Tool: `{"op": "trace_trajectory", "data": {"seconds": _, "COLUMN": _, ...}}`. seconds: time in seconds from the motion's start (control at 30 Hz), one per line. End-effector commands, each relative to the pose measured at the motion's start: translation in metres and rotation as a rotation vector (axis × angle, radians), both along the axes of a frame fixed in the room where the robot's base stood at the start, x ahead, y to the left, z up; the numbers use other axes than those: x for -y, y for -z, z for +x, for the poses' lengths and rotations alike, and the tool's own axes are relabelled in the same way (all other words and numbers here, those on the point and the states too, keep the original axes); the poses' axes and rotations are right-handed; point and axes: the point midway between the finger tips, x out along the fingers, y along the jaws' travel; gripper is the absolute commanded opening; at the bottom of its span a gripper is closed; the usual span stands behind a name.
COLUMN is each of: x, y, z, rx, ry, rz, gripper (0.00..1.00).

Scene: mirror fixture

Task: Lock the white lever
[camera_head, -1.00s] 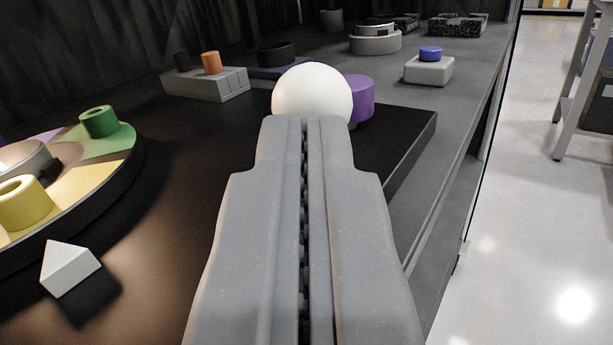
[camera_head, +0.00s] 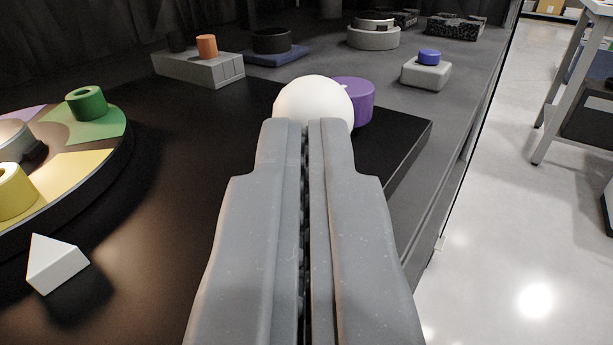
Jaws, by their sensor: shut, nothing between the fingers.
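The white round knob (camera_head: 313,101), which looks like the end of the white lever, shows just beyond my fingertips. The lever's shaft, if any, is hidden behind my gripper. My gripper (camera_head: 305,124) is shut and empty, pointing forward over the dark surface, its tips overlapping the knob's lower edge. I cannot tell whether they touch it. A purple cylinder (camera_head: 358,103) stands partly hidden right behind the knob, on or near a raised black block (camera_head: 405,150).
At left is a round coloured disc (camera_head: 95,165) with green and yellow cylinders. A white wedge (camera_head: 55,264) lies in front of it. Farther back are a grey block with an orange peg (camera_head: 207,47) and a light block with a blue button (camera_head: 429,57). The bench edge runs along the right.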

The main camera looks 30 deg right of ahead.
Motion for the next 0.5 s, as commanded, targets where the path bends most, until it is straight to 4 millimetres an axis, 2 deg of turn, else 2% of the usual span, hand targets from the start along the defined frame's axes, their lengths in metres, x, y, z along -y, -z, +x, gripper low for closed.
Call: {"op": "trace_trajectory", "data": {"seconds": 0.5, "x": -0.005, "y": -0.017, "z": 0.014, "rx": -0.193, "ry": -0.001, "rz": -0.069, "gripper": 0.0}}
